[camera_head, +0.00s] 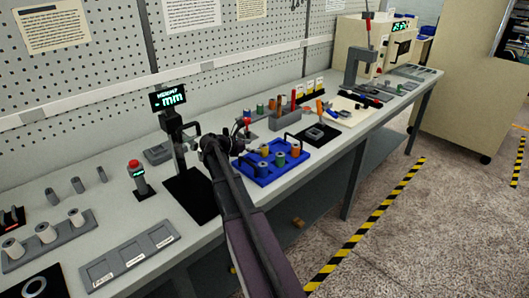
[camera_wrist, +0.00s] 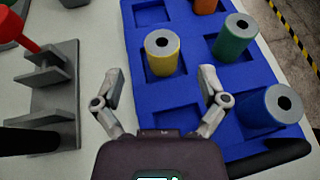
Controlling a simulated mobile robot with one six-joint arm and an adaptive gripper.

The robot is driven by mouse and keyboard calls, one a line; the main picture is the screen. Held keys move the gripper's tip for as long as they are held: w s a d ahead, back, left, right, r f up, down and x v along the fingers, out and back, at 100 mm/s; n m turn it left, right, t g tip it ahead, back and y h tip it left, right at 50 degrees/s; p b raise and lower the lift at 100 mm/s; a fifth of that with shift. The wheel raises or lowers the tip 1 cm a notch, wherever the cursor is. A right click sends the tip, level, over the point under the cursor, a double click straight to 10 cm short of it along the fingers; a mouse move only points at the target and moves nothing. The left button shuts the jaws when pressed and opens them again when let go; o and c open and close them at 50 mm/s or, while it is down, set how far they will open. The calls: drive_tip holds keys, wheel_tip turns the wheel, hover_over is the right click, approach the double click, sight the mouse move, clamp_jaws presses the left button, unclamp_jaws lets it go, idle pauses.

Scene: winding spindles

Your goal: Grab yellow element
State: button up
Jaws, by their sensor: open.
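The yellow element (camera_wrist: 162,57) is an upright yellow cylinder with a grey top and a dark centre hole. It stands in a recess of the blue tray (camera_wrist: 203,15) in the wrist view. My gripper (camera_wrist: 160,78) is open, with one finger to each side and the yellow element ahead, between the finger lines and apart from them. In the head view my arm reaches over the bench to the left of the blue tray (camera_head: 257,180), and my fingertips are too small to make out there.
A green cylinder (camera_wrist: 234,38), a blue cylinder (camera_wrist: 270,108) and an orange one (camera_wrist: 205,5) share the tray. A grey stand (camera_wrist: 50,95) with a red lever is left of my gripper. Some tray recesses are empty. A display post (camera_head: 172,115) stands left of my arm.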

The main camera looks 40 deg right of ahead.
sight(264, 145)
drive_tip(key=shift+d, duration=0.1)
drive_tip(key=shift+b+x, duration=0.95)
drive_tip(key=shift+x, duration=1.55)
drive_tip(key=shift+s, duration=0.1)
drive_tip(key=c, duration=1.3)
